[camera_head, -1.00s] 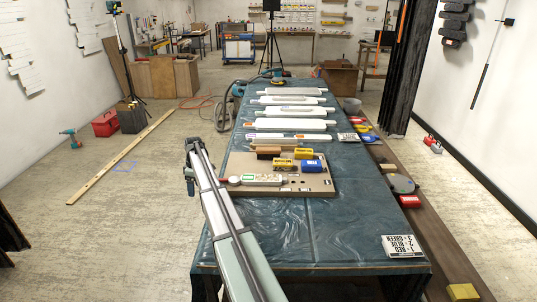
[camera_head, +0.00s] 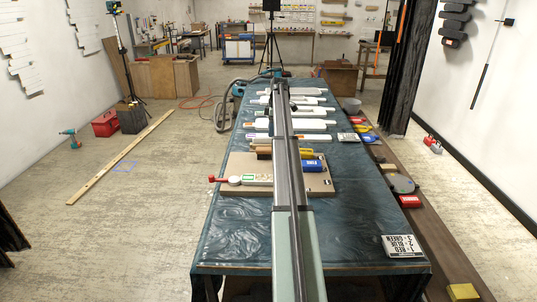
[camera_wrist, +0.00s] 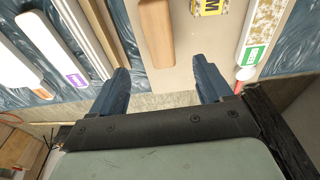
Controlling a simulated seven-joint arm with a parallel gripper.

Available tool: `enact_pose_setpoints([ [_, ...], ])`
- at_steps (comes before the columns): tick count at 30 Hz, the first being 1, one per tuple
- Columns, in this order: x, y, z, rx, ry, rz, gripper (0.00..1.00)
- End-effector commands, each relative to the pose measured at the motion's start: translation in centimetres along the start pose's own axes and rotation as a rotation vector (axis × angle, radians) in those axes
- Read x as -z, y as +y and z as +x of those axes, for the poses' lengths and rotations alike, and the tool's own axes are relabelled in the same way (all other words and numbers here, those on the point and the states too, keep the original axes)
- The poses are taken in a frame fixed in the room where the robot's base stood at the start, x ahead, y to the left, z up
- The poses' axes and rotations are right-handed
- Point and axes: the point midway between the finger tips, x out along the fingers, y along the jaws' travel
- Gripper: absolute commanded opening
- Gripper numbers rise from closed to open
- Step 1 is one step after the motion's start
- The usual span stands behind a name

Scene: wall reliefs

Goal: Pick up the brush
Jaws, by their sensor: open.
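A brown wooden block, which looks like the brush (camera_head: 263,150), lies on the beige board (camera_head: 318,184); my arm partly covers it in the head view. In the wrist view a smooth wooden bar, apparently this same brush (camera_wrist: 156,32), lies beyond the fingertips, roughly in line with the gap between them. Any bristles cannot be made out there. My gripper (camera_wrist: 163,75) is open, with its two dark blue fingers apart and nothing between them. In the head view my arm reaches along the table and its end is small and hard to make out.
A yellow block (camera_head: 306,154), a blue block (camera_head: 312,165) and a white bar with a green label (camera_head: 258,179) share the board. Several long white pieces (camera_head: 303,125) lie farther along the table.

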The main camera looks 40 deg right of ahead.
Motion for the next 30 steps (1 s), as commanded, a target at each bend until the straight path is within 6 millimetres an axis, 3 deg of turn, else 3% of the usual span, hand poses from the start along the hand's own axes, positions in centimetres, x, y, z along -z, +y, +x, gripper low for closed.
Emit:
enact_pose_setpoints([
  [15,0.1,-0.1,7.5,0.001,0.000,0.000,0.79],
  [23,0.1,0.0,8.9,0.000,0.000,0.000,0.79],
  [30,-0.2,0.0,11.7,0.000,0.000,0.000,0.79],
])
